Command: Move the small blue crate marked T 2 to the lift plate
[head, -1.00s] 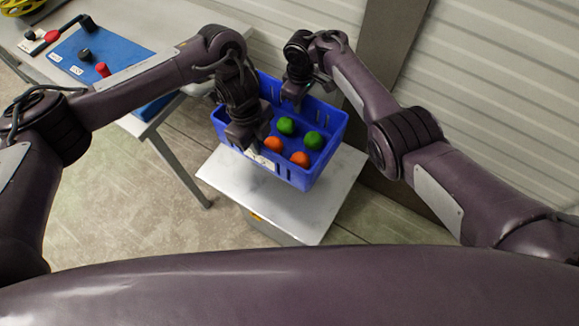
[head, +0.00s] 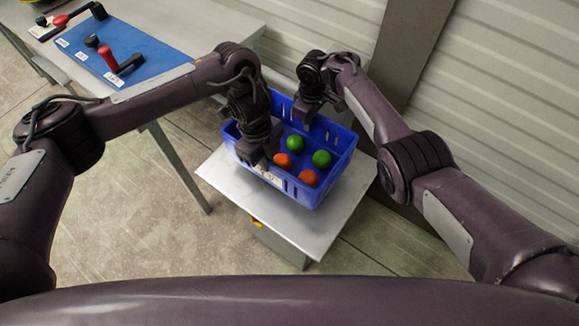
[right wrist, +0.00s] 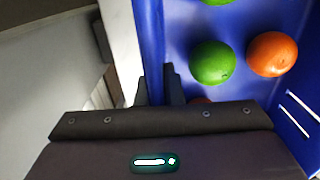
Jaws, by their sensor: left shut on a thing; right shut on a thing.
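The blue crate (head: 336,175) sits over the middle of the grey lift plate (head: 225,180) in the head view, roughly level. A small gap or bare contact beneath it cannot be told apart. A white label (head: 268,177) shows on its near-left wall, partly hidden and unreadable here. My left gripper (head: 260,158) is shut on the crate's near-left wall. My right gripper (head: 308,114) is shut on the far wall; in the right wrist view its fingers (right wrist: 159,88) straddle the blue wall.
A grey table (head: 180,35) stands at upper left, with a blue mat (head: 125,45) carrying a red handle (head: 108,55) and black knobs. A ribbed metal wall (head: 490,90) and a post (head: 405,50) rise behind and right. Open floor (head: 120,220) lies left of the plate.

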